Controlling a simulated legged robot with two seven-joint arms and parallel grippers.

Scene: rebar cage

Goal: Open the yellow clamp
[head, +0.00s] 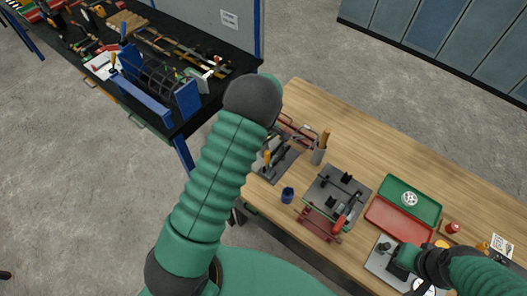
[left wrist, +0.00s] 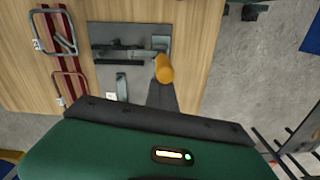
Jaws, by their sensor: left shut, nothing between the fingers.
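The yellow clamp stands on a grey base plate at the near-left part of the wooden table. Its yellow-orange handle (head: 267,157) shows beside my left arm, and the handle (left wrist: 164,69) also shows in the left wrist view. A grey metal bar (left wrist: 122,52) runs left from it across the plate. My left gripper (left wrist: 162,88) is shut and empty, with its dark fingertips just at the near side of the handle; I cannot tell whether they touch. In the head view my arm hides most of that gripper. My right gripper (head: 397,262) is over a grey plate at lower right; its jaws are unclear.
Red racks with metal clamps (left wrist: 70,60) lie left of the plate. A blue cup (head: 288,195), a grey holder (head: 318,156), a dark fixture (head: 325,205), and green (head: 432,211) and red (head: 385,225) trays stand on the table. A black workbench (head: 225,60) is at upper left.

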